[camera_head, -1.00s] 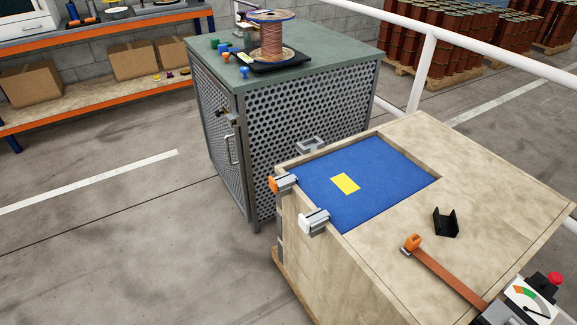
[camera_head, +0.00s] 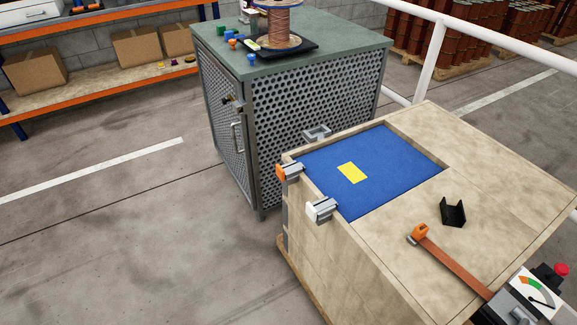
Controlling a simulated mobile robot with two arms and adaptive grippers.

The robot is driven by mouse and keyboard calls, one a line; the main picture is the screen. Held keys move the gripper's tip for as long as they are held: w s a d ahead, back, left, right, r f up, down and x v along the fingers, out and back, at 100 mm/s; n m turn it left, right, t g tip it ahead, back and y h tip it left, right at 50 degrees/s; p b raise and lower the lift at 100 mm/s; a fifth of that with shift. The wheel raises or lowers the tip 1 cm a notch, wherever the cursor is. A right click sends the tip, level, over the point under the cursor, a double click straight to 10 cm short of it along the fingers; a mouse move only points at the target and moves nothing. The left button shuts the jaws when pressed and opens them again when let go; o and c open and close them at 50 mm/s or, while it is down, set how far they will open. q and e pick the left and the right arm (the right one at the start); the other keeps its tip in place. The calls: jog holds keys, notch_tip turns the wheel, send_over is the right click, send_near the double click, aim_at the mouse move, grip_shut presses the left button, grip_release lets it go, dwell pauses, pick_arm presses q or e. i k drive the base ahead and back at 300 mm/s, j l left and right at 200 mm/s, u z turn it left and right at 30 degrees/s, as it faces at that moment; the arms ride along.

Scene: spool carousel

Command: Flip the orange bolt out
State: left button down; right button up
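A second bolt with a white end (camera_head: 318,208) sits in a similar bracket further along the same edge, nearer to me. Neither of my grippers shows in the head view.
An orange-ended brown strap or lever (camera_head: 450,262) lies on the bench top, near a black bracket (camera_head: 453,212). A perforated metal cabinet (camera_head: 318,105) with a copper spool (camera_head: 279,25) on top stands behind. A gauge box with a red button (camera_head: 535,293) is at lower right. Open floor lies left.

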aim_at(280, 172)
jog(key=i+j, duration=0.45)
jog(key=i, duration=0.25)
jog(key=i+j+z, duration=0.1)
jog(key=i+j, duration=0.35)
jog(key=i, duration=0.2)
jog(key=z, duration=1.25)
